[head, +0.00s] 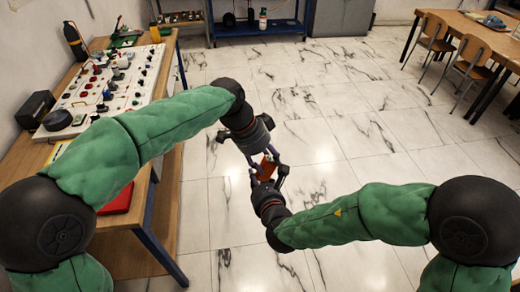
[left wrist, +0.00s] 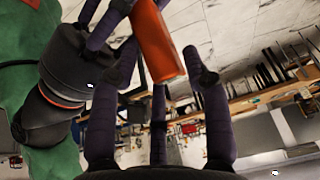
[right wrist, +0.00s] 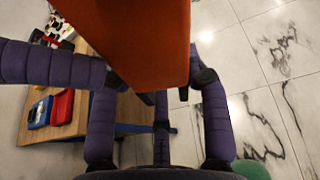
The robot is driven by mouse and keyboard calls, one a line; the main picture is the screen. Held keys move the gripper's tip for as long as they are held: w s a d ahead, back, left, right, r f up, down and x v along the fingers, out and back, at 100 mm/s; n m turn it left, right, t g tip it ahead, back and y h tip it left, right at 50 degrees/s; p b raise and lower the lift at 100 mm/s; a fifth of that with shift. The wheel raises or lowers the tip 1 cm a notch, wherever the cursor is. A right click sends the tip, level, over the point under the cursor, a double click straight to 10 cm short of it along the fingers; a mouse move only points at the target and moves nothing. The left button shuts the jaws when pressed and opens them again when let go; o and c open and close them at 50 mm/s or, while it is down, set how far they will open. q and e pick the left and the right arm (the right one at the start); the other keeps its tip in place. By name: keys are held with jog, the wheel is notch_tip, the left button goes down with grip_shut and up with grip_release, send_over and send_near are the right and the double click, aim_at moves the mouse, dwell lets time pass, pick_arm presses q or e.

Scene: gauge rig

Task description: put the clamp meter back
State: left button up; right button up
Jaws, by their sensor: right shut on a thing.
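An orange-red block-shaped thing, which I take for the clamp meter (head: 267,167), is held in the air between my two grippers, over open floor. My right gripper (head: 268,178) is shut on it; in the right wrist view its orange body (right wrist: 140,40) fills the top middle, between the purple fingers. My left gripper (head: 262,154) faces it from the opposite side. In the left wrist view the orange end (left wrist: 158,45) lies between the left fingers, which look spread, with small gaps on either side. The meter's face and jaw are hidden.
A wooden bench (head: 150,215) on the left carries a white gauge panel (head: 85,95), a black box (head: 35,110) and a red case (head: 118,200). A blue rack (head: 262,28) stands at the back; chairs (head: 472,62) and a table are far right. The marble floor between is clear.

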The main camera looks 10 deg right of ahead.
aim_at(273, 171)
pick_arm(q)
jog(key=shift+x, duration=1.9)
pick_arm(e)
jog(key=shift+w+r, duration=0.1)
jog(key=shift+r, duration=0.1)
pick_arm(q)
jog(key=shift+a, duration=0.15)
grip_shut()
pick_arm(e)
jog(key=o, duration=1.3)
jog(key=shift+f, duration=0.1)
